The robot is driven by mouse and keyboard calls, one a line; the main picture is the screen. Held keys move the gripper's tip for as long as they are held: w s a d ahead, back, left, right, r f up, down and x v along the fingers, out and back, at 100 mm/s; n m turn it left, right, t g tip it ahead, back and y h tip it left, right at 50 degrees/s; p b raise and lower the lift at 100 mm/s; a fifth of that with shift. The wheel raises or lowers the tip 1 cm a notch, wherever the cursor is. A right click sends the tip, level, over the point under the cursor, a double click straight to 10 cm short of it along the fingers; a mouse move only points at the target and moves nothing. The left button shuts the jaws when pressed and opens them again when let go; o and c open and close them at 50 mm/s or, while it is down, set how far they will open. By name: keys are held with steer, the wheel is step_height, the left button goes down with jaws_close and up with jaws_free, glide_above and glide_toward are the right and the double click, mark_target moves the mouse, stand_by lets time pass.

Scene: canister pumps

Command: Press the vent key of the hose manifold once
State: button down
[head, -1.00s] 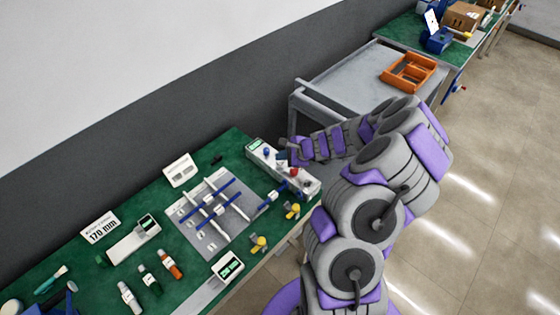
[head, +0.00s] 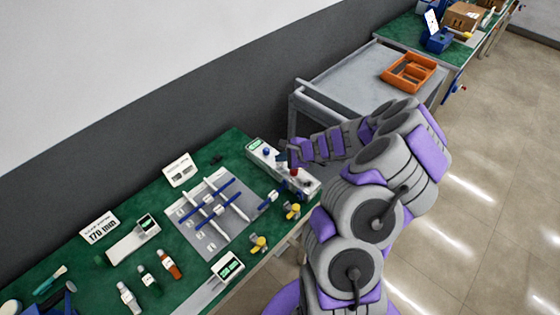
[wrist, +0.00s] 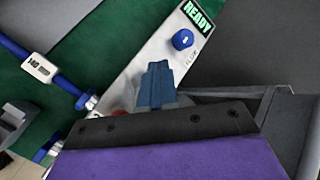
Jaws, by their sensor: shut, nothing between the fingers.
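The hose manifold (head: 310,187) is a long pale box at the right end of the green bench. It also shows in the wrist view (wrist: 150,57), with a lit display (wrist: 197,15) reading READY and a round blue key (wrist: 183,39). In the head view the blue key (head: 266,152) and a red knob (head: 294,172) stand on its top. My gripper (head: 284,148) is shut and empty over the manifold. In the wrist view its blue-grey fingertips (wrist: 155,84) are close to the manifold top, below the blue key in the picture. I cannot tell whether they touch the surface; they hide part of it.
Blue-and-white hose fittings lie on a grey plate (head: 212,247) left of the manifold. Yellow valves (head: 292,211) stand near the bench's front edge. A grey cart (head: 345,82) with an orange tray (head: 410,72) stands behind my arm.

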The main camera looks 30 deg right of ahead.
mark_target(282, 163)
steer(key=shift+r, duration=0.1)
steer(key=shift+r+p, duration=0.8)
steer(key=shift+r+p, duration=2.1)
steer(key=shift+r, duration=0.4)
